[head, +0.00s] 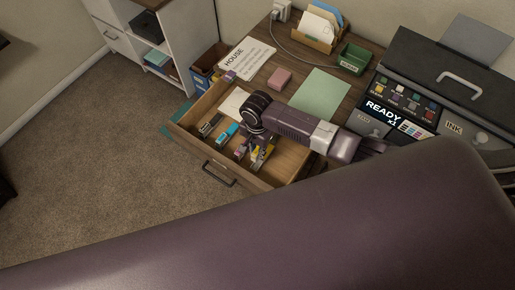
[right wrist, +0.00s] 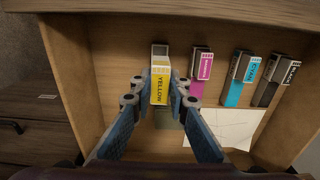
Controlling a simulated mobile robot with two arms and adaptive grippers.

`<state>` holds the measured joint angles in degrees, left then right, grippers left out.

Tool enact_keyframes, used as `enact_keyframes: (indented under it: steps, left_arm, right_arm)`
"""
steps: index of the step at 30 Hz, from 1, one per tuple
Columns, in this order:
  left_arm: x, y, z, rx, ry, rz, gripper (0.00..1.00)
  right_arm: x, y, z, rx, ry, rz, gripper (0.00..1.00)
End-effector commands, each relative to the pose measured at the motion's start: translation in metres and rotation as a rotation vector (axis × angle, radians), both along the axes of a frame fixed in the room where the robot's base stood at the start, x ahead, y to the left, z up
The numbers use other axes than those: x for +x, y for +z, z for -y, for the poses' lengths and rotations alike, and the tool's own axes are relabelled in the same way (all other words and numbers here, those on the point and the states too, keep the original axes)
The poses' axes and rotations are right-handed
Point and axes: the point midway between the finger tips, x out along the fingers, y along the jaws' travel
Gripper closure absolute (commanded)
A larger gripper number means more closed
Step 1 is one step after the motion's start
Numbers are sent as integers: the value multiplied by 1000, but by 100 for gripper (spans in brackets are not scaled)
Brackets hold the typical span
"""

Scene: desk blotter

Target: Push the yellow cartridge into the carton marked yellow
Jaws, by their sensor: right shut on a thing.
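The yellow cartridge (right wrist: 160,88), with a grey end and a label reading YELLOW, is between the fingers of my right gripper (right wrist: 161,92) in the right wrist view. The fingers are shut on its sides. In the head view my right gripper (head: 261,156) reaches down into the open wooden drawer (head: 288,163), with a bit of yellow showing at its fingers. Magenta (right wrist: 201,66), cyan (right wrist: 241,82) and black (right wrist: 276,84) cartridges lie in a row to the right in the wrist view. I cannot make out a carton marked yellow. My left gripper is not in view.
The desk holds a pink block (head: 279,80), a green sheet (head: 318,95), a green tray (head: 353,58), a HOUSE sign (head: 247,58) and a printer (head: 440,75). Boxes (head: 203,72) stand left of the desk. Carpet (head: 80,150) is clear. My large arm link covers the foreground.

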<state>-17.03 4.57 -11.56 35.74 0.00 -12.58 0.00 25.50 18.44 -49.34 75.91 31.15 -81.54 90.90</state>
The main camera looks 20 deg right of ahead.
Motion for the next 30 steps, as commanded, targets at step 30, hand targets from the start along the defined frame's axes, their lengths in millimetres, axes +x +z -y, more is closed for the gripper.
enact_keyframes:
  steps: [30]
  left_arm:
    - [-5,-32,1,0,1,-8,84]
  right_arm:
    - [-1,-54,1,-1,0,-2,100]
